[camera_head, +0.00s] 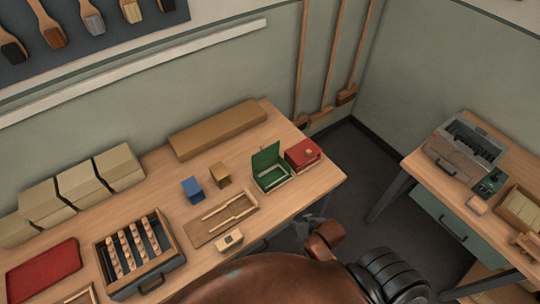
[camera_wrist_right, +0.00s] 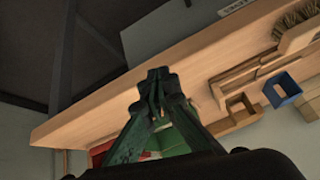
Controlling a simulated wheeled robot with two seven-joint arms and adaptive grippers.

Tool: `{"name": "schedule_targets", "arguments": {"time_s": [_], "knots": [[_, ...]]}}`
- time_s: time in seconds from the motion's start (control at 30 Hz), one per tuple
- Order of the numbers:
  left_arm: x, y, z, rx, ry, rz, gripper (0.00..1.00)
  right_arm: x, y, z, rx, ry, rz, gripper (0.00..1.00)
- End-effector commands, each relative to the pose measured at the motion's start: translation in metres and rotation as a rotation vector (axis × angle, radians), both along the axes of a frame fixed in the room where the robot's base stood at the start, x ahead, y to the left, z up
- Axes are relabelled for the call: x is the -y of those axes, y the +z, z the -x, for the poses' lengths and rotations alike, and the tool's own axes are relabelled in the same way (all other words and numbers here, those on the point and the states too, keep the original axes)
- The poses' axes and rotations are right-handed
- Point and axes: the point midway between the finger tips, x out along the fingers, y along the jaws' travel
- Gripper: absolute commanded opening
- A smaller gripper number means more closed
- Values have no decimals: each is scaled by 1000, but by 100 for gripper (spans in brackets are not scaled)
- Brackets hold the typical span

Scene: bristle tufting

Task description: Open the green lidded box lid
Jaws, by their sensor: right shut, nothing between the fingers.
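The green lidded box (camera_head: 272,181) sits near the table's right end. Its green lid (camera_head: 265,158) stands raised at the back, so the box is open and its inside shows. My right gripper (camera_head: 314,218) is by the table's front edge, in front of the box and apart from it; it is small and partly hidden in the head view. In the right wrist view my right gripper (camera_wrist_right: 158,75) is shut and empty, its fingertips together. Green parts of the box (camera_wrist_right: 178,146) show behind the fingers there. My left gripper is not in view.
A red box (camera_head: 303,154) stands close to the right of the green box. A wooden tray (camera_head: 205,237), a blue holder (camera_head: 192,189) and a small wooden block (camera_head: 230,240) lie to its left. A long cardboard box (camera_head: 218,130) is behind.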

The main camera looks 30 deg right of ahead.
Motion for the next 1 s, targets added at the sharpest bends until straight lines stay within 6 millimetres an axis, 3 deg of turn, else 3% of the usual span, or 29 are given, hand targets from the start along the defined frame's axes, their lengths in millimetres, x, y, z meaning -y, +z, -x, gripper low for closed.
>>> {"name": "schedule_targets", "arguments": {"time_s": [0.27,0.47,0.6,0.73,0.9,1.0], "knots": [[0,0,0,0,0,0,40,-17,15,-56,209,-129,-249,0],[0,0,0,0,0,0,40,-18,32,-102,398,-283,-563,0],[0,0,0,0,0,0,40,1,53,-128,547,-422,-858,0],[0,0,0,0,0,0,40,28,73,-140,658,-521,-1085,0],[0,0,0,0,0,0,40,54,88,-143,745,-586,-1255,0],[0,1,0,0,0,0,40,59,92,-146,764,-598,-1292,0]]}}
